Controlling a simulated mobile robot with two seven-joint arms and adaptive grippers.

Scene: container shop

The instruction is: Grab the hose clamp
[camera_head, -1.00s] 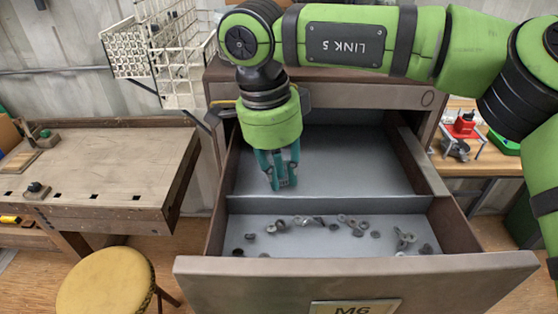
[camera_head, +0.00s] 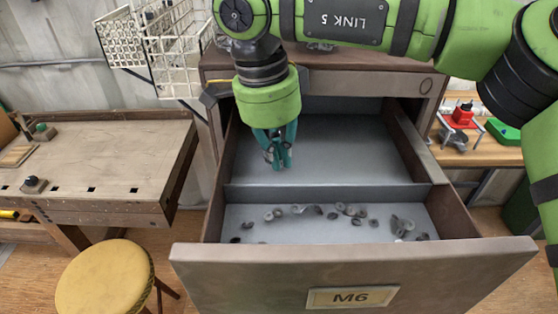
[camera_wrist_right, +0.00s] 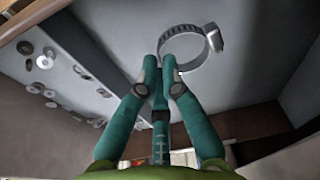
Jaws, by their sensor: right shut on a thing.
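The hose clamp (camera_wrist_right: 190,45) is a silver metal ring with a screw housing on its right side in the right wrist view. The teal fingers of my right gripper (camera_wrist_right: 168,70) are closed on the near part of its band. In the head view my right gripper (camera_head: 277,160) points down inside the rear compartment of the open drawer; the clamp is hard to make out there behind the fingers. My left gripper is not in view.
The drawer's front panel (camera_head: 350,275) is labelled M6. A divider (camera_head: 330,194) separates the bare rear compartment from the front one, where several small nuts or washers (camera_head: 350,210) lie. A workbench (camera_head: 100,150) and yellow stool (camera_head: 105,278) stand at left.

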